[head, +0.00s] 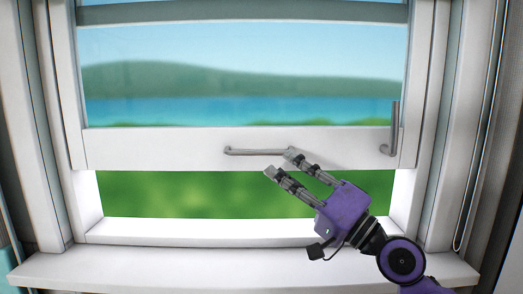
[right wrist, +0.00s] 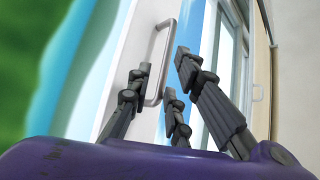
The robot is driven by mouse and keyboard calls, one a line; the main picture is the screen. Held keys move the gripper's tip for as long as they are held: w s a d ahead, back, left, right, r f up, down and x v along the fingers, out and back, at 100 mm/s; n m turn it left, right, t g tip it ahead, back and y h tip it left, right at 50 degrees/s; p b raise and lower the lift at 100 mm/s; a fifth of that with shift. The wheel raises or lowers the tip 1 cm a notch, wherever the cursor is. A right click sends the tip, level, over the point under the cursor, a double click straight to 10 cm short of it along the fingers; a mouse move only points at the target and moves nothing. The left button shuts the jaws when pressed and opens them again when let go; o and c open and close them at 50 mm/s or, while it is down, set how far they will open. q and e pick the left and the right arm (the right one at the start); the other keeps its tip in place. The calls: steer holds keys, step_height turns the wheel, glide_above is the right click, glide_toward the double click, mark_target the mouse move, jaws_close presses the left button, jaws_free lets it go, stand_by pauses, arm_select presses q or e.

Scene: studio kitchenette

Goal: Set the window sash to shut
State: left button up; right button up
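The white window sash (head: 180,147) is raised partway, with an open gap under its bottom rail above the sill (head: 200,238). A grey horizontal bar handle (head: 255,151) is fixed on that rail. My right gripper (head: 279,162) is at the right end of this handle, with its fingers spread apart. In the right wrist view the handle (right wrist: 151,58) shows between the spread fingers of the gripper (right wrist: 160,72); I cannot tell whether any finger touches it. The fingers hide the right end of the handle in the head view. My left gripper is not in view.
A grey upright lever (head: 394,130) sits at the sash's right side. The white frame (head: 456,130) stands on both sides, and a cord hangs at the far right. The gap under the sash and the sill look clear apart from my right arm in front.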

mark_target(257, 154)
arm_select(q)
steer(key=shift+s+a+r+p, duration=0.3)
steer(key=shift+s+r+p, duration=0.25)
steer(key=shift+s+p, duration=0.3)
arm_select(e)
steer(key=shift+m, duration=0.3)
steer(key=shift+s+a+x, duration=0.1)
steer(key=shift+s+x, duration=0.05)
steer(key=shift+x, duration=1.1)
steer(key=shift+s+a+x, duration=0.15)
steer(key=shift+s+x, duration=0.05)
steer(key=shift+x, duration=1.1)
steer(key=shift+s+a+x, duration=0.1)
steer(key=shift+s+x, duration=0.05)
steer(key=shift+x, duration=1.1)
steer(key=shift+r, duration=0.1)
